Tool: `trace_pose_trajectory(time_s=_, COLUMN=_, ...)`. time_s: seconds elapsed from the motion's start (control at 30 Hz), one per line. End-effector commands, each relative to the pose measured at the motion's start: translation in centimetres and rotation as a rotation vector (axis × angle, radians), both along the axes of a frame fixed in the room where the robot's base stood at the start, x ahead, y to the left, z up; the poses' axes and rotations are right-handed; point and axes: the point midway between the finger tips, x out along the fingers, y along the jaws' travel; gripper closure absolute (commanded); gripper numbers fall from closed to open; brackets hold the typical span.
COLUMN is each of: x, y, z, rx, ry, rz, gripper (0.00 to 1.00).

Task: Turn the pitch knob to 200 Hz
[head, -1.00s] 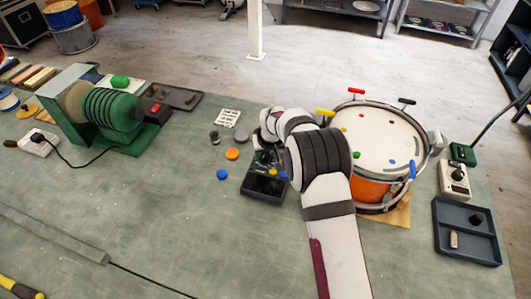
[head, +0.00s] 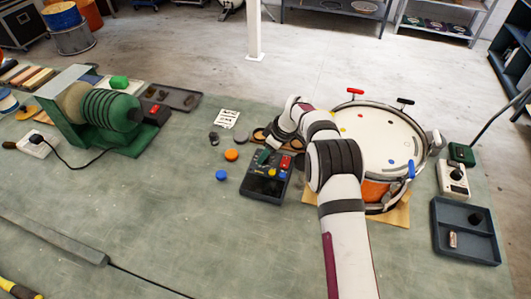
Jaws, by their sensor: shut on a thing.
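A dark control box (head: 262,186) lies on the green bench left of the drum. It has a dark display at its front and small coloured buttons, including a red one (head: 285,162), a yellow one (head: 271,172) and a blue one. My gripper (head: 268,155) is over the far-left part of this box, shut on the pitch knob there. The fingers and wrist mostly hide the knob, and its pointer and any reading are too small to make out.
The drum (head: 375,135) stands close right of my arm. A white box with a black knob (head: 455,175) and a dark tray (head: 466,246) are at right.

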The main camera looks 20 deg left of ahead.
Motion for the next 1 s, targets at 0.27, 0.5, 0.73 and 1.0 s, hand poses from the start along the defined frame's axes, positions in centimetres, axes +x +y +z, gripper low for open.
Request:
trace_pose_trajectory(time_s=0.27, x=0.13, y=-0.14, z=-0.16, rx=-0.002, ry=0.002, rz=0.218, gripper=1.00)
trace_pose_trajectory(time_s=0.5, x=0.19, y=-0.15, z=-0.19, rx=-0.003, ry=0.001, rz=0.352, gripper=1.00)
trace_pose_trajectory(time_s=0.73, x=0.22, y=-0.15, z=-0.17, rx=-0.003, ry=0.001, rz=0.418, gripper=1.00)
trace_pose_trajectory(time_s=1.0, x=0.21, y=-0.17, z=-0.21, rx=-0.005, ry=0.002, rz=0.439, gripper=1.00)
